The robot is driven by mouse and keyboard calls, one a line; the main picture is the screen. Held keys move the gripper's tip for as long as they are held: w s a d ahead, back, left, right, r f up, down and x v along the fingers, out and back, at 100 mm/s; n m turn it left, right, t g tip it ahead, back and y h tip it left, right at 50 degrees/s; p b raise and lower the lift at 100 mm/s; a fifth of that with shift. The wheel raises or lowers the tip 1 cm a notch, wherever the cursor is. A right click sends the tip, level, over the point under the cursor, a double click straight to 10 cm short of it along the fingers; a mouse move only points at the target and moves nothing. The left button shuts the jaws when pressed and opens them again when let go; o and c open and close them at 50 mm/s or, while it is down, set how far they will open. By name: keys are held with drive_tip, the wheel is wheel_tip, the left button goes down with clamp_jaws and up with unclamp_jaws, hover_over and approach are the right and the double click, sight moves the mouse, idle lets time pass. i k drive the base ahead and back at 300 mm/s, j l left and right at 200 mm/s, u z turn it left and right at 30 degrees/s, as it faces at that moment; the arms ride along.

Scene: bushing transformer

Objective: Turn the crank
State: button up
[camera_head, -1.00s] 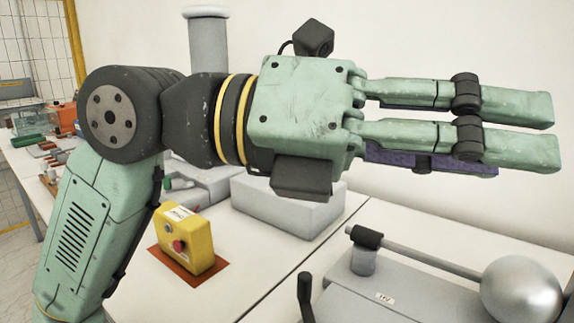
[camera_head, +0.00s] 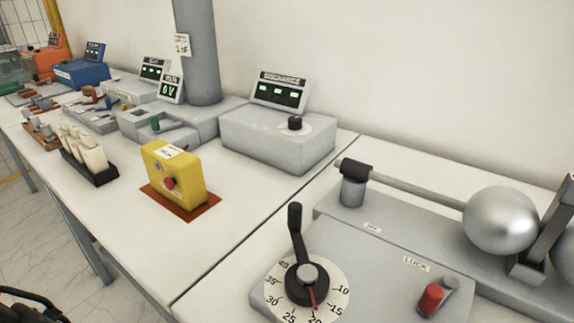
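The crank (camera_head: 296,232) is a black handle on a dark round hub over a white numbered dial (camera_head: 333,292). It sits on the front of a grey device in the lower middle of the head view. Its handle stands up at the upper left of the hub. A red pointer on the hub points down near the 20 mark. My gripper is not in view, so its distance from the crank cannot be seen.
A red lock knob (camera_head: 431,299) sits right of the dial. A metal sphere (camera_head: 500,220) and rod stand behind. A yellow box with a red button (camera_head: 174,173), a grey meter box (camera_head: 278,139) and a grey column (camera_head: 200,60) stand left and behind. White table is clear between.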

sight(307, 274)
drive_tip(key=j, duration=0.7)
drive_tip(key=i+j, duration=0.15)
drive_tip(key=j, duration=1.25)
drive_tip(key=j+z, duration=0.5)
drive_tip(key=j, duration=0.5)
drive_tip(key=z, duration=1.25)
drive_tip(key=l, duration=0.45)
drive_tip(key=i+l, duration=0.25)
drive_tip(key=i, duration=0.7)
